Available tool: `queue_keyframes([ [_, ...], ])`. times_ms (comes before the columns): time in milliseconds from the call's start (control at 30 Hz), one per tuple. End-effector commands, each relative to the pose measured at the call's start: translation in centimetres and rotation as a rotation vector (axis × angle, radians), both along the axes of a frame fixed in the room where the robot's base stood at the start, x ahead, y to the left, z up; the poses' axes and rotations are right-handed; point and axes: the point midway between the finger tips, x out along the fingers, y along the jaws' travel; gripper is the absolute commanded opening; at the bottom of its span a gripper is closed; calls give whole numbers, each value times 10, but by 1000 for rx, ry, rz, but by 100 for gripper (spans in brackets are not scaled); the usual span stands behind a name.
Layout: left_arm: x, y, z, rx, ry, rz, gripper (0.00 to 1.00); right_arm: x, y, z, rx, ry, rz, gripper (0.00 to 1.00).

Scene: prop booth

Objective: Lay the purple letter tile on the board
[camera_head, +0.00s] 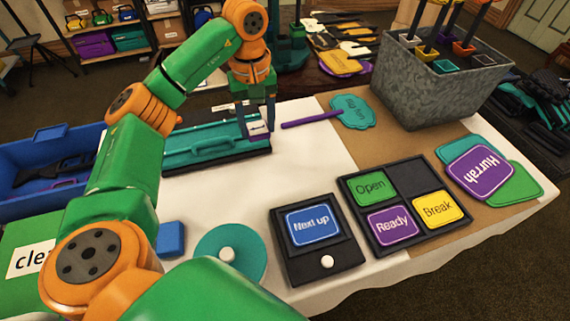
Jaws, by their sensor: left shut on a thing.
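My left gripper (257,128) points down over the right end of a long teal-and-black rack. It is shut on a small purple piece (242,124), seen nearly edge-on and mostly hidden by the fingers; its letter cannot be read. A pale piece shows between the fingers. The teal board-like rack (205,147) lies on the white cloth, its back partly hidden by my arm. A dark four-slot panel (378,243) holds green "Open", purple "Ready" and yellow "Break" tiles; its upper right slot (413,176) is empty. My right gripper is not in view.
A teal paddle (352,110) with a purple handle lies right of the gripper. A stone-look bin (440,90) stands at the back right.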

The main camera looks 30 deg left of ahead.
Motion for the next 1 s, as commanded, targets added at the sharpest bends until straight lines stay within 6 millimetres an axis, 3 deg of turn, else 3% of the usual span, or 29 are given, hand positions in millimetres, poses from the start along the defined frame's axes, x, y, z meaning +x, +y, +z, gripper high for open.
queue_keyframes([
  [100, -4, -41, -19, -1, 3, -12, 6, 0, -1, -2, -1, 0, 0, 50],
  [200, -6, -64, -48, -3, 5, -7, 6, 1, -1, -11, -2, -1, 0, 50],
  [300, -7, -79, -63, -2, 3, -4, 6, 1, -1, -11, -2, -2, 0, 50],
  [467, -8, -93, -82, -2, 6, -3, 6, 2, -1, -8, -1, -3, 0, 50],
  [600, -8, -91, -104, -1, 5, 0, 6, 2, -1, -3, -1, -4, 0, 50],
  [967, -7, -91, -112, 1, -1, -1, 6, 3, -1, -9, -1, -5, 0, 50],
  [1000, -7, -91, -111, 0, 0, -1, 67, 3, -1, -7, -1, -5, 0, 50],
])
